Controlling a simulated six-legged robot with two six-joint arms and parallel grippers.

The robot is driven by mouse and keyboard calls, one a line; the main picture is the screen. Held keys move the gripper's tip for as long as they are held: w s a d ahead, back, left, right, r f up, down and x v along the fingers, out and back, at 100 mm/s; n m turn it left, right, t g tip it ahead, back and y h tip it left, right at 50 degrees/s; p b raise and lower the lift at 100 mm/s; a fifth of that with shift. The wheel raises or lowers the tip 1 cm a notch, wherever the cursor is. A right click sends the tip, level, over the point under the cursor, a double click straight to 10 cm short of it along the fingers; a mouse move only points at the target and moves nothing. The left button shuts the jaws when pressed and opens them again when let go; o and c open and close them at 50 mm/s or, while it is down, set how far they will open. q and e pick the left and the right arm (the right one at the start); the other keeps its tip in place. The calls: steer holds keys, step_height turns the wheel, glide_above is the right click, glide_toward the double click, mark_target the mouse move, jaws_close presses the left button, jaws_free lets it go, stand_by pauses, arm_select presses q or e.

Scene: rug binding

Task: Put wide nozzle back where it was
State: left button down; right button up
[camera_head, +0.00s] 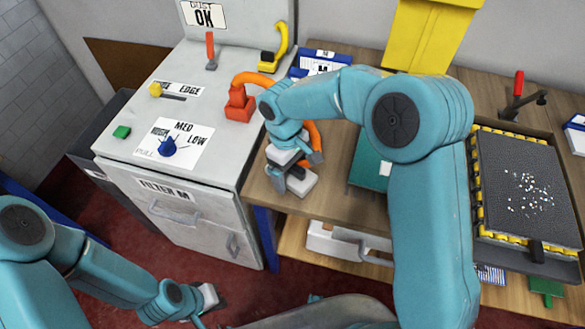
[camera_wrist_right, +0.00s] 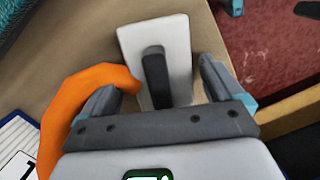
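A white flat block with a dark upright grip (camera_wrist_right: 155,78), seemingly the wide nozzle, stands on the wooden bench in the right wrist view. In the head view its white body (camera_head: 301,184) shows below my right gripper (camera_head: 296,163), near the bench's front left edge. My right gripper (camera_wrist_right: 160,92) is open, with the dark grip between its fingers and gaps on both sides. An orange hose (camera_wrist_right: 75,110) curves close beside the left finger in the wrist view. My left gripper (camera_head: 212,302) is low over the red floor, apart from the bench; its fingers are too small to judge.
A grey cabinet (camera_head: 150,185) with knobs and a red hose fitting (camera_head: 240,104) stands left of the bench. A green box (camera_head: 369,166) is right of my right gripper. A dark rug sample (camera_head: 525,180) lies in a yellow-edged frame at the right.

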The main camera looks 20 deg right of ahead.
steer(key=shift+r, duration=0.1)
steer(key=r, duration=0.4)
steer(key=w+r, duration=0.1)
steer(key=r, duration=0.3)
steer(key=a+r, duration=0.1)
steer(key=r, duration=0.3)
steer(key=shift+w, duration=0.25)
